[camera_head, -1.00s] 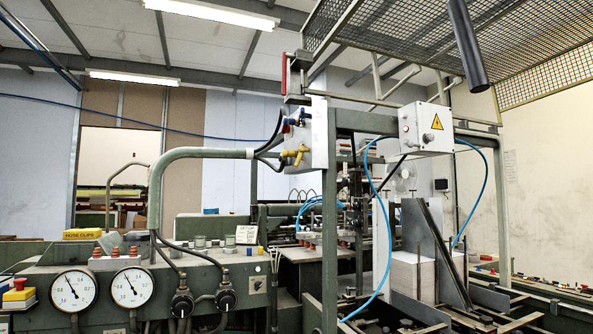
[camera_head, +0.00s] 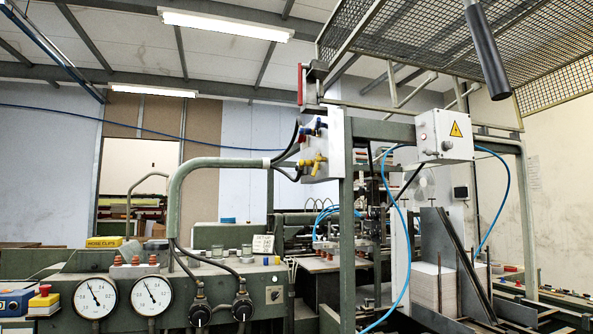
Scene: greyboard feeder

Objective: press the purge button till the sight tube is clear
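Neither of my grippers is in view. No button is labelled legibly as purge, and I cannot tell which one it is. A white control box (camera_head: 443,135) with a warning sign and small buttons is mounted at the upper right. I cannot make out a sight tube for certain. Small clear cylinders (camera_head: 217,251) stand on the green machine's top ledge, with contents too small to tell.
Two dial gauges (camera_head: 96,297) are on the green console front, beside two black knobs (camera_head: 200,313). A bent green pipe (camera_head: 175,195) rises over the console. A board stack (camera_head: 433,287) stands at the right. A mesh canopy (camera_head: 430,45) and dark cylinder (camera_head: 487,50) hang above.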

